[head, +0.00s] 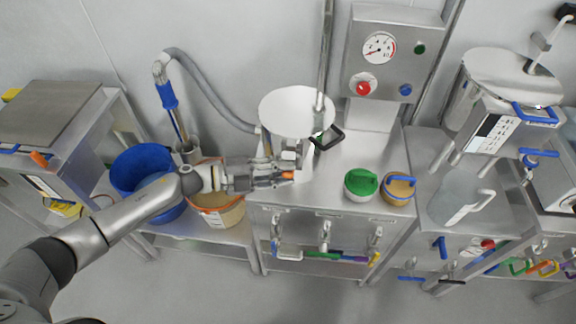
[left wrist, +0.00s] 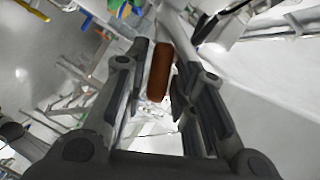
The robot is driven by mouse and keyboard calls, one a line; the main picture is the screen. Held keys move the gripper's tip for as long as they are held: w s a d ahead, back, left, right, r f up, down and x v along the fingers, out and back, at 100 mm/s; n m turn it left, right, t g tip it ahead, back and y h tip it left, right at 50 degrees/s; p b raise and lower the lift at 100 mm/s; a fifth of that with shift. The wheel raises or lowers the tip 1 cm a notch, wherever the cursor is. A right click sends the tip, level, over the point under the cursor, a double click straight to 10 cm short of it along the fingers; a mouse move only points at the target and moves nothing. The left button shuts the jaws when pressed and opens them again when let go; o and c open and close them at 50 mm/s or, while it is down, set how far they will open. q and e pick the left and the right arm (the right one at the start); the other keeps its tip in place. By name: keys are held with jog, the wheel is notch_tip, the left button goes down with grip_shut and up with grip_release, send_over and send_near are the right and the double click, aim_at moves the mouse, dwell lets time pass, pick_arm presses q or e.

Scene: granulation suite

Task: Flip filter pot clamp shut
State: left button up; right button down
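The filter pot seems to be the part with the white round funnel-like top (head: 296,110) on the steel bench. An orange-brown clamp handle (head: 287,175) sits below it at the bench's left front. My left gripper (head: 272,179) reaches it from the left. In the left wrist view the handle (left wrist: 160,72) lies between the two fingertips (left wrist: 160,85), one finger close on each side. Whether they press on it I cannot tell. The clamp's body is largely hidden by the gripper. My right gripper is not in view.
A green-lidded jar (head: 361,184) and a blue-rimmed tan jar (head: 398,188) stand right on the bench. A black-framed device (head: 328,138) lies behind. A blue bin (head: 147,170) and a tan tub (head: 217,212) stand left, by my arm. The bench's front middle is clear.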

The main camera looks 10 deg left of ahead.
pick_arm(q)
jog(key=shift+x, duration=0.85)
jog(key=shift+c, duration=0.4)
jog(key=c, duration=0.5)
grip_shut()
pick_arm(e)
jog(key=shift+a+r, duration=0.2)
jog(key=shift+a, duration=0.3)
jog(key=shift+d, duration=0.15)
